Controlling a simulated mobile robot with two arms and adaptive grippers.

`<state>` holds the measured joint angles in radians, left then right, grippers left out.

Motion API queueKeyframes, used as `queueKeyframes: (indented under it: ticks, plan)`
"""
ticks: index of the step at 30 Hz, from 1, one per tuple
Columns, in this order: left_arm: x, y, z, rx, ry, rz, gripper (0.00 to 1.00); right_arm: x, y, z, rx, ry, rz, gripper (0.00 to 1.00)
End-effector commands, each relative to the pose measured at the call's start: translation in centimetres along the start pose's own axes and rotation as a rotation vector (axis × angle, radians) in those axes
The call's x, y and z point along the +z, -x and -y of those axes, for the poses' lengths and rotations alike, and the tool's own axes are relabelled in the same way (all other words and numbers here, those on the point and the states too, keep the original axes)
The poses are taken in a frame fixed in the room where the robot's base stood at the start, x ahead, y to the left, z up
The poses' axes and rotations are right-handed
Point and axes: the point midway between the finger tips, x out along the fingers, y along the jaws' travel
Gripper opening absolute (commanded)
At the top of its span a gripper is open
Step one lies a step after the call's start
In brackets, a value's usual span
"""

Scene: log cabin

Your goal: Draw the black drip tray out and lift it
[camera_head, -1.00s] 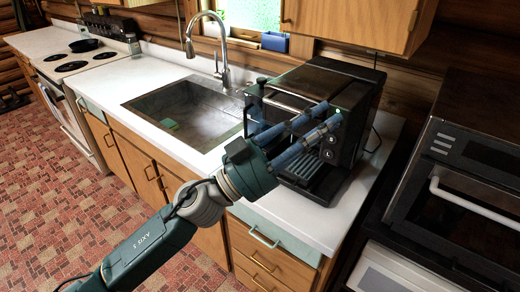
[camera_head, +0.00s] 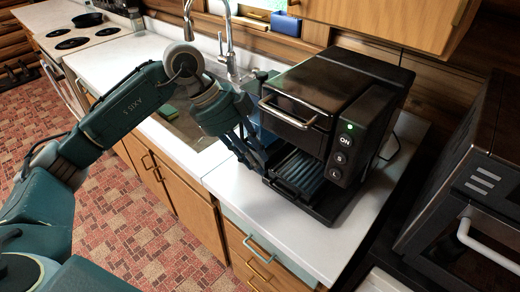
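The black drip tray (camera_head: 300,176) with its ribbed top sits at the foot of the black coffee machine (camera_head: 335,105) on the white counter. My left gripper (camera_head: 262,168) points down at the left side of the tray, close to the machine's front left corner. Its fingers are dark against the dark machine, so I cannot tell whether they touch the tray or how far apart they are. The tray still lies low in the machine's base. My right gripper is not in view.
The sink (camera_head: 185,122) lies behind my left arm, with a tall faucet (camera_head: 228,45). A black oven (camera_head: 465,190) stands at the right. The white counter (camera_head: 290,232) in front of the machine is clear. A wall cabinet (camera_head: 380,20) hangs above.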

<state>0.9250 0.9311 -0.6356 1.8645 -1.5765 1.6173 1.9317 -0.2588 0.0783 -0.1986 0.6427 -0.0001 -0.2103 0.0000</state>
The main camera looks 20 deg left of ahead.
Motion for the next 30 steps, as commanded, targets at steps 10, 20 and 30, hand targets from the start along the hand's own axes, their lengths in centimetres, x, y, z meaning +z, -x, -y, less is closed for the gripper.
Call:
queueKeyframes:
  ticks: [10, 20, 30]
  plan:
    - [-0.2, -0.8, -0.1, 0.004, -0.005, -0.006, 0.24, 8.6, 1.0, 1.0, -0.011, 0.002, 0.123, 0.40]
    - [-0.4, -6.3, -0.1, 0.006, -0.007, -0.008, 0.24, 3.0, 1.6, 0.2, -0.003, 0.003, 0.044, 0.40]
    - [-0.3, -11.3, -0.1, 0.003, -0.006, -0.007, 0.24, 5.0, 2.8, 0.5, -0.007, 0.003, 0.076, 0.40]
